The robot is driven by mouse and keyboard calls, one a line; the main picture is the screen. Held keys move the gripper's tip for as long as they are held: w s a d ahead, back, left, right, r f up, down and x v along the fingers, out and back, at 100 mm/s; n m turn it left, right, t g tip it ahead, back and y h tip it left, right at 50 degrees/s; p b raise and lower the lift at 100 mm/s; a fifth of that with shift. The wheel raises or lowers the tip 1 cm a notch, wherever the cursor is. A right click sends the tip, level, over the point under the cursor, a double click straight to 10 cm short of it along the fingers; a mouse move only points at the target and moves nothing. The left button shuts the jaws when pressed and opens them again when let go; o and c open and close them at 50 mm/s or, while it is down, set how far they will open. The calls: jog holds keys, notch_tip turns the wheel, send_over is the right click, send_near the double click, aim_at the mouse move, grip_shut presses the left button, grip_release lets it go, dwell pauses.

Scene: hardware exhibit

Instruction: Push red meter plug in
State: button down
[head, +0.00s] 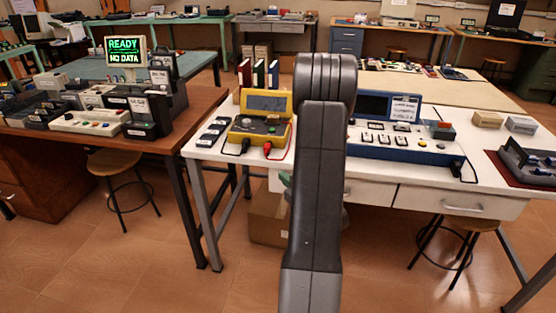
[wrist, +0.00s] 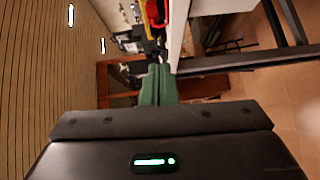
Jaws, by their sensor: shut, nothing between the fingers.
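The yellow meter (head: 262,118) stands on the white table left of my arm in the head view. The red plug (head: 267,149) is at its front right, with a red lead. A black plug (head: 245,145) is at its front left. I cannot tell how deep the red plug sits. My gripper (wrist: 160,68) has green fingers, shut and empty, in the wrist view. Red and yellow parts (wrist: 154,13) show beyond the fingertips, apart from them; the plug is not clear there. In the head view my arm hides most of the gripper, which is low by the table's front.
The white table (head: 205,148) has drawers at its front. A blue instrument (head: 405,148) with switches stands right of my arm. Small dark labelled blocks (head: 211,133) lie left of the meter. A stool (head: 123,165) and a cardboard box (head: 268,222) are below.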

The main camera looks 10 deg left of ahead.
aim_at(267, 148)
jog(key=shift+n+y, duration=0.4)
jog(key=shift+y, duration=0.1)
jog(key=p+x, duration=0.2)
jog(key=x, duration=0.9)
jog(key=shift+s, duration=0.1)
jog(key=shift+w+d, duration=0.25)
jog(key=shift+w, duration=0.95)
jog(key=shift+w+p, duration=0.3)
jog(key=shift+w, duration=0.35)
